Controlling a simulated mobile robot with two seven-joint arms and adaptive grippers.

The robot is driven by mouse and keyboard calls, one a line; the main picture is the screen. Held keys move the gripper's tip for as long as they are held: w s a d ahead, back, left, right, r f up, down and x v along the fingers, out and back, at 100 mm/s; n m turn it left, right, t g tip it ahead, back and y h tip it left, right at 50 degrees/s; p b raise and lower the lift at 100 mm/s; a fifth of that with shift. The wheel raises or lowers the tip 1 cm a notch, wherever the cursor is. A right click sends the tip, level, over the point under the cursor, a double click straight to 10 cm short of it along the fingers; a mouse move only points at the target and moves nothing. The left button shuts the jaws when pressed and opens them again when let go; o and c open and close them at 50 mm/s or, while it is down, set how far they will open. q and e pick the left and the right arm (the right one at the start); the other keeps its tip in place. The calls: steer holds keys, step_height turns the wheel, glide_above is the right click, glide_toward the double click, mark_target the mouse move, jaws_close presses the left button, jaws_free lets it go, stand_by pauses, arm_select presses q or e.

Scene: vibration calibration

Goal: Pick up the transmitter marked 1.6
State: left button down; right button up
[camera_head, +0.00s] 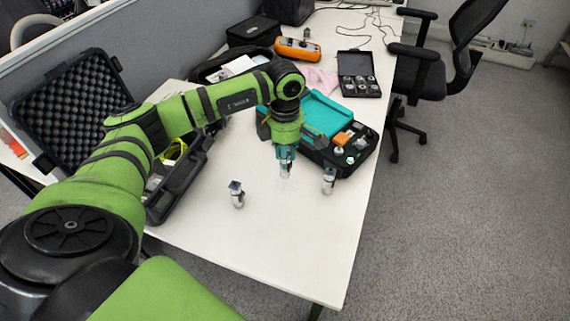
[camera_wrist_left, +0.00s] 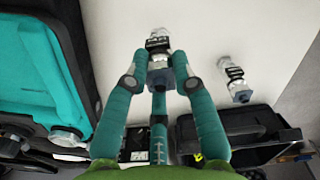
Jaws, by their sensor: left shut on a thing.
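My left gripper (camera_head: 285,164) points down over the white table and its teal fingers are shut on a small silver transmitter (camera_head: 285,173). In the left wrist view the gripper (camera_wrist_left: 158,80) holds that transmitter (camera_wrist_left: 158,42) by its dark blue end, with the clear, label-banded end beyond the fingertips. I cannot tell whether it touches the table. A second transmitter (camera_head: 236,196) stands to the left of the gripper, and a third (camera_head: 329,182) stands to its right beside the teal-lined case. The numbers on the labels are too small to read. My right gripper is not in view.
A black case with a teal lining (camera_head: 318,112) lies behind the gripper. An open foam-lined case (camera_head: 70,100) is at the left. A small black box of metal parts (camera_head: 358,75) and an orange instrument (camera_head: 298,49) sit farther back. The table's front (camera_head: 290,255) is clear.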

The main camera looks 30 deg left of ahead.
arm_select(q)
steer(key=s+d+r, duration=0.2)
steer(key=d+r, duration=0.9)
steer(key=shift+s+d, duration=0.25)
steer(key=shift+r, duration=0.1)
